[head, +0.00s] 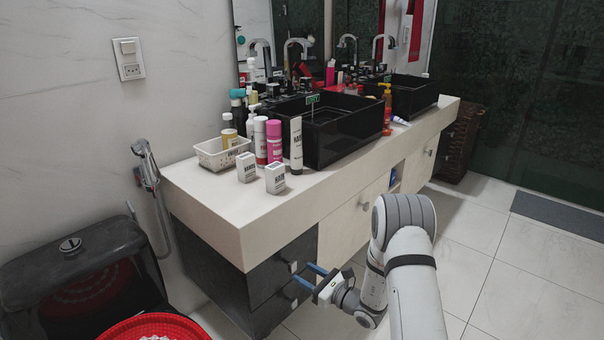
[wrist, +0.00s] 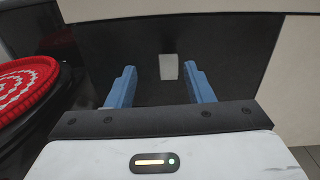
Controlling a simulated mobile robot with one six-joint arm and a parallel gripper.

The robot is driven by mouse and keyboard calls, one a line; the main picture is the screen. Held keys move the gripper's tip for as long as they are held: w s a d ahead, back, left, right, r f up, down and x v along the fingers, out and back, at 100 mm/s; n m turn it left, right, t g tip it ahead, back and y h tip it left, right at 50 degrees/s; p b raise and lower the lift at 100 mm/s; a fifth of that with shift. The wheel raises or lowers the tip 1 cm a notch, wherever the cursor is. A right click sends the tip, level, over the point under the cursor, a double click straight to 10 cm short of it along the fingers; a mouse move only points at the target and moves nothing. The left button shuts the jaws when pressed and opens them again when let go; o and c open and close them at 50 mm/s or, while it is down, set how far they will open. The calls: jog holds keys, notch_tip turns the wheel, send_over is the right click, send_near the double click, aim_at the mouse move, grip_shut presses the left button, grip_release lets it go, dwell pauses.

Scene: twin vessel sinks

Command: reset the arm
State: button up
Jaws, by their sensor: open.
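My gripper (head: 312,277) is low in front of the dark drawers (head: 262,287) of the vanity, below the counter's front edge. Its two blue fingers are apart with nothing between them, as the wrist view (wrist: 160,88) also shows. A pale drawer handle (wrist: 168,67) appears ahead between the fingertips in the wrist view. I cannot tell whether a fingertip touches the drawer front. My white and grey arm reaches in from the lower right of the head view.
The counter (head: 213,203) holds a white basket (head: 212,156), two small boxes, several bottles and two black sinks (head: 335,128). A black toilet (head: 75,260) with a red round cover (head: 155,328) stands at left. Tiled floor (head: 520,290) is clear at right.

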jog(key=s+a+r+n+g+p, duration=0.1)
jog(key=s+r+n+g+p, duration=0.4)
jog(key=r, duration=0.4)
jog(key=s+a+r+n+g+h+p, duration=0.1)
jog(key=s+a+r+n+g+p, duration=0.15)
jog(key=s+r+n, duration=0.55)
jog(key=s+a+r+n+g+p, duration=0.15)
jog(key=s+r+g+p, duration=0.3)
jog(key=r, duration=0.65)
jog(key=s+d+r+n+t+h+p, duration=0.3)
jog(key=s+d+r+n+h+p, duration=0.8)
jog(key=s+d+r, duration=0.5)
notch_tip(320, 180, up, 3)
jog(key=shift+s+d+r+h+p, duration=0.1)
jog(key=shift+s+d+h+p, duration=0.15)
jog(key=shift+d+h+p, duration=0.45)
